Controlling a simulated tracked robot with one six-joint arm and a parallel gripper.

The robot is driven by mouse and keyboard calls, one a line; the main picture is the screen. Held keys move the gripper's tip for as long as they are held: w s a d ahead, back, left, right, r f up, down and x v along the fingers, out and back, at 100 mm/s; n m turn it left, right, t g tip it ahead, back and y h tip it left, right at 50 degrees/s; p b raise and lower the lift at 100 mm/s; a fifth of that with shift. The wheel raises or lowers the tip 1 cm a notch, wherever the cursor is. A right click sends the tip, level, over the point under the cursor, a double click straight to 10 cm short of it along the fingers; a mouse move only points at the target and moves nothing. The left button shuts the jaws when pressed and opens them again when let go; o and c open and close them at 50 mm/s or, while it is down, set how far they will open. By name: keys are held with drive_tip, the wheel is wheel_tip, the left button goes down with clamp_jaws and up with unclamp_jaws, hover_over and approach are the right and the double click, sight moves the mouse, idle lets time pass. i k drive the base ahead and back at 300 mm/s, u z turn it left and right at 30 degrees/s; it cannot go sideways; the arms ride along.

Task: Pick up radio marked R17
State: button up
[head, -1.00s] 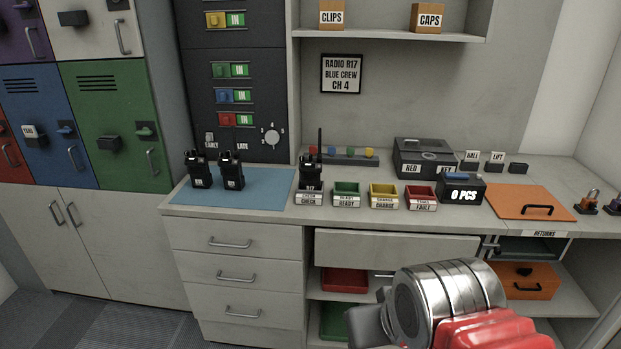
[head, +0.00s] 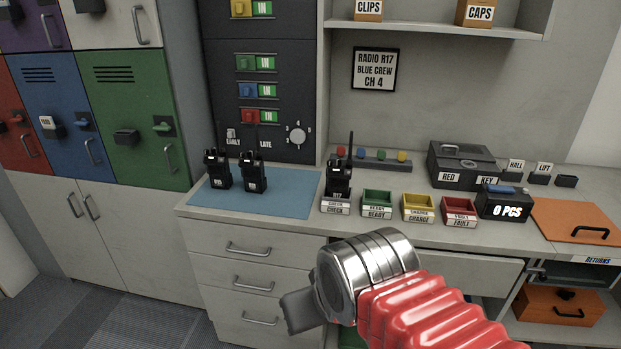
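The radio marked R17 (head: 339,180) is black, with a tall antenna, and stands upright at the CHECK tray (head: 336,205) on the counter. Two more black radios, one at the left (head: 217,171) and one beside it (head: 253,174), stand on the blue mat (head: 290,198); I cannot read any marks on them. My gripper (head: 296,312) shows only in part, as a grey piece at the end of my silver and red arm. It is in front of the drawers, lower and nearer than the radios, touching none of them. Its fingers cannot be made out.
Green READY (head: 377,204), yellow CHARGE (head: 418,208) and red FAULT (head: 459,212) trays line the counter right of R17. A black key box (head: 463,167) and a 0 PCS display (head: 504,203) stand further right. A wall sign (head: 374,69) reads RADIO R17, BLUE CREW, CH 4.

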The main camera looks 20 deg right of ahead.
sight(339, 177)
drive_tip(key=u, duration=0.25)
drive_tip(key=i, duration=0.95)
drive_tip(key=z, duration=0.2)
